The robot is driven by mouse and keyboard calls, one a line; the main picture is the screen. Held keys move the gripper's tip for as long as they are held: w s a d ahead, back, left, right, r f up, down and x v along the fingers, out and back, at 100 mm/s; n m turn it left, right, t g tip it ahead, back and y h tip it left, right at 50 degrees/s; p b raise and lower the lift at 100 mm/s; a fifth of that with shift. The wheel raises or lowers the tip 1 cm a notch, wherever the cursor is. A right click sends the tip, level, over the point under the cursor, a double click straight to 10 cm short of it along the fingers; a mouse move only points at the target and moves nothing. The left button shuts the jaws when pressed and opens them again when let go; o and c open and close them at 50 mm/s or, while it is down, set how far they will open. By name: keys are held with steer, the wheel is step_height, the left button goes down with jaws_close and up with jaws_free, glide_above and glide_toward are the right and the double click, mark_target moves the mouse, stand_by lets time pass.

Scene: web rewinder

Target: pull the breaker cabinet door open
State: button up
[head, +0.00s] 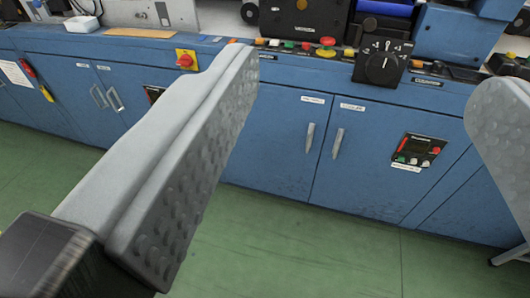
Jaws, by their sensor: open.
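A row of blue cabinet doors runs below a worktop, all shut. In the middle, a left door (270,135) and a right door (370,175) meet, with upright silver handles, a left one (309,140) and a right one (338,143), beside the seam. Small white labels above them are too small to read, so I cannot tell which is the breaker cabinet door. Another door pair with handles (105,98) stands at the left. My gripper (375,85) is open and empty, its grey padded fingers apart at left and right. The left finger hides part of the cabinet front.
A control panel (413,151) with red and green buttons sits on the right door. The green floor (300,250) before the cabinets is clear.

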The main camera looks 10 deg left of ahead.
mark_target(309, 143)
steer(key=shift+w, duration=0.15)
steer(key=c, duration=0.5)
steer(key=w+f, duration=0.2)
steer(key=w, duration=0.3)
steer(key=w+f, duration=0.2)
steer(key=w, duration=0.3)
steer(key=w+f, duration=0.2)
steer(key=w, duration=0.4)
steer(key=shift+d+f, duration=0.4)
steer(key=c, duration=0.4)
steer(key=w+f+n, duration=0.1)
steer(key=w+f, duration=1.2)
steer(key=w, duration=0.1)
steer(key=w+f+y, duration=0.1)
steer(key=w+f, duration=0.2)
steer(key=f, duration=0.9)
steer(key=w+d+f, duration=0.1)
steer(key=w+f, duration=0.1)
steer(key=f, duration=1)
steer(key=w+f+y, duration=0.1)
steer(key=w+f, duration=0.2)
steer(key=f, duration=0.9)
steer(key=w, duration=0.5)
steer(key=w+a, duration=0.1)
steer(key=w, duration=1.1)
steer(key=shift+a+f, duration=0.25)
steer(key=shift+a, duration=0.05)
jaws_close()
